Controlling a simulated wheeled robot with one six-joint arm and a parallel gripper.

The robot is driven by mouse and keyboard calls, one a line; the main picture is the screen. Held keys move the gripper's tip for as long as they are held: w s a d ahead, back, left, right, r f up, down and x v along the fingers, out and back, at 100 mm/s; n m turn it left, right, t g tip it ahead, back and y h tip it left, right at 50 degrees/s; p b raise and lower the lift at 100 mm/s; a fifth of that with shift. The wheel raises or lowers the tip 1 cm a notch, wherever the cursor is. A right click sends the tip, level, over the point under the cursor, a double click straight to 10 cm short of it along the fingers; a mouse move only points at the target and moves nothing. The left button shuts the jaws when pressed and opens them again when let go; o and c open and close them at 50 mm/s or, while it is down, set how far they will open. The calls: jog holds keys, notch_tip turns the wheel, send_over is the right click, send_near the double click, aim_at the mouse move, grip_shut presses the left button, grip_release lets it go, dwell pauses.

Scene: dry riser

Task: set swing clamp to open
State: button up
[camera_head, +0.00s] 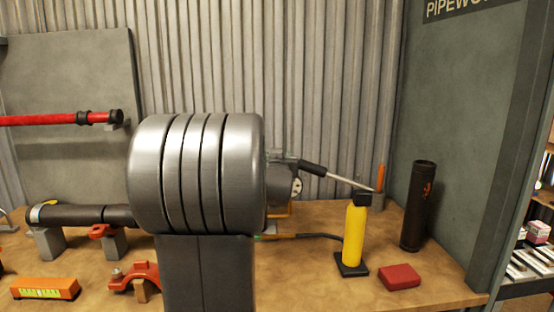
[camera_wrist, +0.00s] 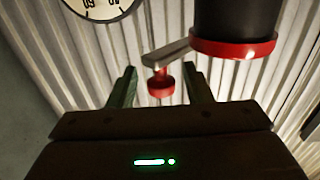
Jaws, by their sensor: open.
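In the wrist view, a flat grey metal bar (camera_wrist: 166,51) carries a short red stem with a round red pad (camera_wrist: 161,88); it looks like the swing clamp. My gripper (camera_wrist: 160,70) is open, with one dark finger on each side of the red pad in the picture. I see a gap on both sides and no contact, but the depth between fingers and pad is unclear. A black cylinder with a red rim (camera_wrist: 235,48) stands just right of the bar. In the head view, my grey arm hides the gripper and the clamp cannot be made out.
A white dial (camera_wrist: 98,5) shows at the wrist view's top left. On the wooden bench (camera_head: 310,285) stand a yellow pump (camera_head: 354,236) with a black-handled lever, a red block (camera_head: 399,277), a dark tube (camera_head: 417,207), an orange level (camera_head: 45,288) and a dark pipe (camera_head: 85,215) on blocks.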

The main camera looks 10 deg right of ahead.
jog(key=v, duration=1.4)
jog(key=shift+w, duration=0.1)
jog(key=shift+c, duration=0.3)
